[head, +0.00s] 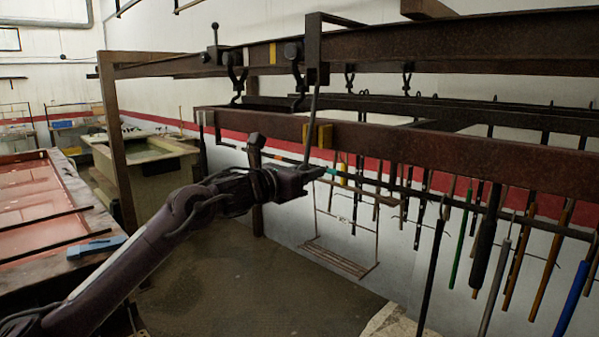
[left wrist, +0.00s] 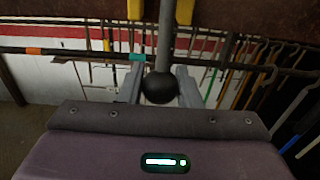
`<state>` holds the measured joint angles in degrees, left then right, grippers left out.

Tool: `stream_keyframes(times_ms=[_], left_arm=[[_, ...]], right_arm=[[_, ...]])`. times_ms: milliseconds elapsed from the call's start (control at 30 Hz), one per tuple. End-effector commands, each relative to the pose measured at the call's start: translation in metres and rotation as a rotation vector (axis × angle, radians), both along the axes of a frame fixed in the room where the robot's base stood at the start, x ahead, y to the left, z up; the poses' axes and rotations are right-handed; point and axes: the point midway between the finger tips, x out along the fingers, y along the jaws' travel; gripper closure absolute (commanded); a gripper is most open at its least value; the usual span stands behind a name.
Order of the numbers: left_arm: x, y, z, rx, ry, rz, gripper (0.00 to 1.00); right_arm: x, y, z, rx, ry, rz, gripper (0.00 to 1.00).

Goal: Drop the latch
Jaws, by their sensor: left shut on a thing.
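The latch is a dark bracket (head: 314,62) on the upper rail (head: 390,45), with a thin rod (head: 311,118) hanging down from it past the front of the lower beam. In the left wrist view the grey rod (left wrist: 166,40) ends in a black ball knob (left wrist: 160,88). My left gripper (head: 312,173) is shut on the knob at the rod's lower end, just below the lower beam. The knob sits between the two grey fingers in the left wrist view and is hidden by the gripper in the head view. My right gripper is not in view.
The lower rusty beam (head: 450,152) carries yellow marks (head: 318,135) beside the rod. Several coloured rods and hooks (head: 484,240) hang to the right. A rusty post (head: 122,150) stands left. A red-topped table (head: 40,205) lies left of my arm. The floor below is open.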

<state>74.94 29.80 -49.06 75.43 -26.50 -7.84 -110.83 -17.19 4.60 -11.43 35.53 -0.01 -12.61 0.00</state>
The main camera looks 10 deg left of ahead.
Motion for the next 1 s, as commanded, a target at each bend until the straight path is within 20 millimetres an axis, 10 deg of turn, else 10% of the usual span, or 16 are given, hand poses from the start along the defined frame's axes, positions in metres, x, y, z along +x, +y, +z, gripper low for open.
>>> stream_keyframes(times_ms=[833,1000], left_arm=[[0.035,-0.027,-0.003,0.001,-0.001,0.000,0.82],[0.035,-0.027,-0.003,0.001,-0.001,0.000,0.47]], right_arm=[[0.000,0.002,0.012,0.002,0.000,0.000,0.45],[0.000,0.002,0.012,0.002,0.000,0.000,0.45]])
